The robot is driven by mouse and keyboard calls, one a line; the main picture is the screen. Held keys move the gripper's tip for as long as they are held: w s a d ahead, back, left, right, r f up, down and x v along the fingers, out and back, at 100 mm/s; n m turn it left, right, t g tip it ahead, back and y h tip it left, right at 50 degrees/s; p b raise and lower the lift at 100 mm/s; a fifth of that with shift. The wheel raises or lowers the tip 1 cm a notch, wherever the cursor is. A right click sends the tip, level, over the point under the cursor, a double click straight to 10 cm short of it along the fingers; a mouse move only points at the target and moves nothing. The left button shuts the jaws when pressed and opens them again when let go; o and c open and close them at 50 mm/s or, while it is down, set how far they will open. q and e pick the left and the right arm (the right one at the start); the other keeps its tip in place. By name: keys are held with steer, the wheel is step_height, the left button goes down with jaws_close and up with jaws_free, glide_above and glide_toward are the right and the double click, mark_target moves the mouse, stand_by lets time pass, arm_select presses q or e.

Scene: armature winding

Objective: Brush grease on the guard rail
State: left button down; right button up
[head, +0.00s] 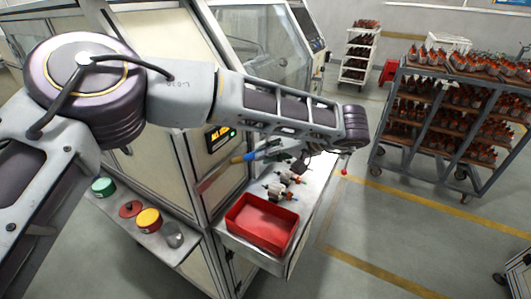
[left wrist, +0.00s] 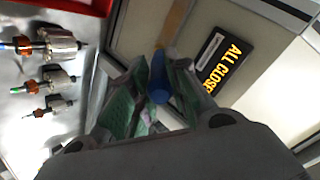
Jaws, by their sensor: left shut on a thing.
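My left gripper (head: 279,154) is shut on a brush with a blue handle (head: 250,156), held in the air beside the machine's cabinet wall. In the left wrist view the blue handle (left wrist: 158,78) sits between the green finger pads of my gripper (left wrist: 153,95). A tan part of the brush (left wrist: 176,32) points away toward the cabinet wall. A reddish-brown strip (head: 213,179) shows beyond the brush in the head view; I cannot tell whether it is the guard rail. A green tin (head: 103,187) and a yellow tin (head: 149,219) stand on the left ledge. My right gripper is out of view.
A red tray (head: 262,222) and several armatures (head: 285,182) lie on the shelf below my left gripper. A red lid (head: 130,208) and a metal can (head: 172,236) are by the tins. A loaded rack (head: 448,120) stands at right. Floor between is clear.

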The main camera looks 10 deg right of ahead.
arm_select(q)
steer(key=shift+w+d, duration=0.5)
steer(key=shift+w, duration=0.3)
steer(key=shift+w+d+p, duration=0.5)
steer(key=shift+w+d, duration=0.55)
steer(key=shift+w, duration=0.25)
steer(key=w+d, duration=0.1)
steer(key=w, duration=0.1)
steer(key=shift+w+d+b, duration=0.3)
steer(key=shift+w+d, duration=0.05)
steer(key=shift+d, duration=0.05)
steer(key=shift+p, duration=0.3)
steer(key=shift+s+a, duration=0.1)
stand_by(0.4)
